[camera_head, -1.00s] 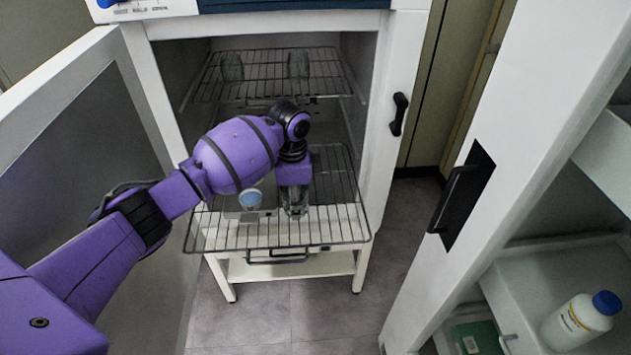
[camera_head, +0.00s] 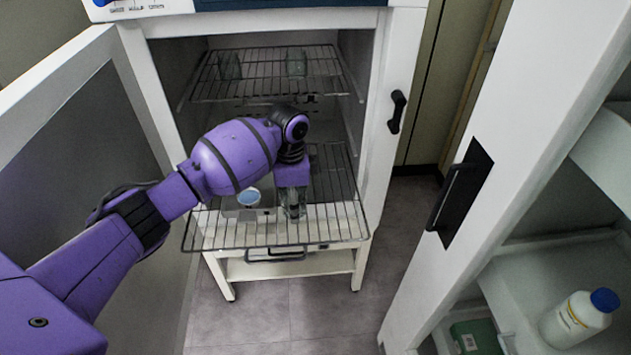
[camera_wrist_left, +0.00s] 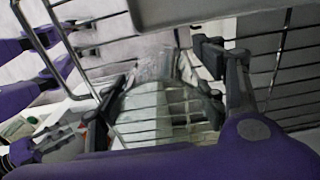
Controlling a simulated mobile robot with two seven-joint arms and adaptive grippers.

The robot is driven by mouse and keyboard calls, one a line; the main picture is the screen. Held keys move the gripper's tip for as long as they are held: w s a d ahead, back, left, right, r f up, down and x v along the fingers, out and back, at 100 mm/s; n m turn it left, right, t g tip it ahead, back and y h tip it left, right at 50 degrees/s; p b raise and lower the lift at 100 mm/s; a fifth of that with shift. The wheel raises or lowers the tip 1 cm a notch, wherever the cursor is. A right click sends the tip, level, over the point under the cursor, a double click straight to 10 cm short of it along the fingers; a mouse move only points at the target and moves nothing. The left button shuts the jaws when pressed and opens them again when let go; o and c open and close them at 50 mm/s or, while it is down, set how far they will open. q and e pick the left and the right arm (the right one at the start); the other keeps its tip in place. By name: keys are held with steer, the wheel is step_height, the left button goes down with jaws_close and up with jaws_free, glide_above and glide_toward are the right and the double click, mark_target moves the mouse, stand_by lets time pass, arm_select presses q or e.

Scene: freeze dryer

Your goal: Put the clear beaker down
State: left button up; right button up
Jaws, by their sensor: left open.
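My left gripper (camera_head: 293,212) points down over the front part of the pulled-out lower wire rack (camera_head: 345,228). In the left wrist view the gripper (camera_wrist_left: 165,65) has its fingers apart. The clear beaker (camera_wrist_left: 150,105) is between them, and rack wires show through it. In the head view the gripper and its wrist partly hide the beaker. It appears to stand on the rack. I cannot tell whether a finger still touches the glass.
A blue-topped container (camera_head: 249,197) is just left of the gripper. Two clear glass vessels (camera_head: 230,66) (camera_head: 297,63) stand on the upper rack (camera_head: 265,90). The open dryer door (camera_head: 85,130) is at left. A white bottle with blue cap (camera_head: 575,318) is in the right cabinet.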

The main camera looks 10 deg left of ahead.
arm_select(q)
step_height(320, 180, up, 12)
stand_by(0.4)
